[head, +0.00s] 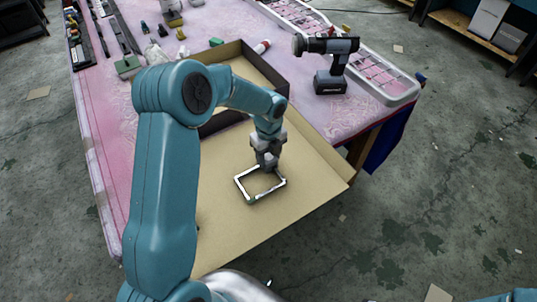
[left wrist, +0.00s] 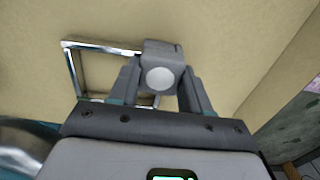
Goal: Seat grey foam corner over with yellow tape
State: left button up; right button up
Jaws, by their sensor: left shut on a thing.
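A small rectangular frame (head: 243,188) with pale and dark sides lies on the tan board. It also shows in the left wrist view (left wrist: 72,68). My left gripper (head: 266,163) is low over the frame's far right corner. In the left wrist view my left gripper (left wrist: 160,78) is shut on a grey block, likely the grey foam corner (left wrist: 163,48), at the frame's corner. A pale round disc shows between the fingers. I cannot tell whether the block is fully down on the frame. No yellow tape can be made out. My right gripper is out of view.
The tan board (head: 220,235) has free room around the frame. Small parts lie on the pink bench (head: 125,95).

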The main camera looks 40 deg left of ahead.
pick_arm(q)
jog(key=shift+f, duration=0.1)
dwell(0.3)
jog(key=o, duration=1.6)
jog(key=shift+r+p, duration=2.6)
jog(key=shift+r, duration=0.95)
jog(key=shift+d+f, duration=0.1)
jog(key=shift+d, duration=0.05)
